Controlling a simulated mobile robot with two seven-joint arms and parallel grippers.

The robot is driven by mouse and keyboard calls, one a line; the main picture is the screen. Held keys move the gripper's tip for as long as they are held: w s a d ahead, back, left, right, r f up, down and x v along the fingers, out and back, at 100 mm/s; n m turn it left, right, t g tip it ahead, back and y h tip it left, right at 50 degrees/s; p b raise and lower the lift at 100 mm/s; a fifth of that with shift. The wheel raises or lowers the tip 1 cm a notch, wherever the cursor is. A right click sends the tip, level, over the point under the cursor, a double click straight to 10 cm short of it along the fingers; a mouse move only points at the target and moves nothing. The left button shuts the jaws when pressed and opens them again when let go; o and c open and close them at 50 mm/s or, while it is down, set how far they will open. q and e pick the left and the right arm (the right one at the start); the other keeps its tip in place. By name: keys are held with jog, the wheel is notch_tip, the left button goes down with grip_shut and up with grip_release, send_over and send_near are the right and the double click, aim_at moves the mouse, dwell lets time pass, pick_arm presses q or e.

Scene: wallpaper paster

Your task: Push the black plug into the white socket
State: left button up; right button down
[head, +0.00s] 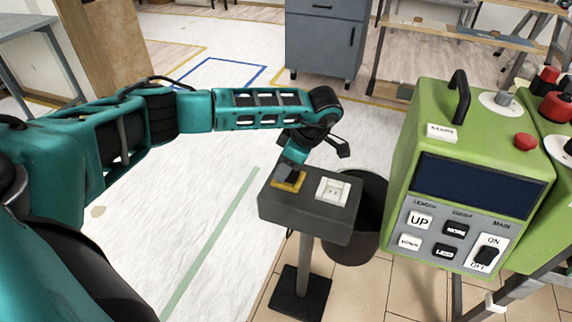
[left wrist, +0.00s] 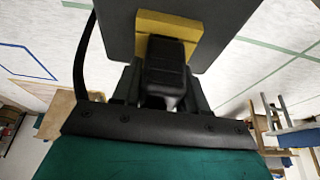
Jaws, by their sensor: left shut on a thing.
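The black plug (head: 290,173) is at the yellow pad (head: 283,185) on the left part of a dark grey stand top (head: 305,209). The white socket (head: 332,191) is on the same top, a short way to the right of the plug and apart from it. My left gripper (head: 291,166) reaches down over the yellow pad and is shut on the plug. The left wrist view shows the plug (left wrist: 165,65) close up between the fingers, against the yellow pad (left wrist: 170,22). Whether the plug touches the pad cannot be told. My right gripper is not in view.
A green control machine (head: 409,140) with buttons and a dark screen stands close to the right of the stand. A dark bin (head: 366,215) is behind the stand's right side. Open floor (head: 140,230) lies to the left. A grey cabinet (head: 325,40) is farther back.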

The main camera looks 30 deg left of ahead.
pick_arm(q)
jog(key=c, duration=0.5)
jog(key=shift+r, duration=0.15)
jog(key=shift+r+p, duration=1.25)
jog(key=shift+r, duration=0.15)
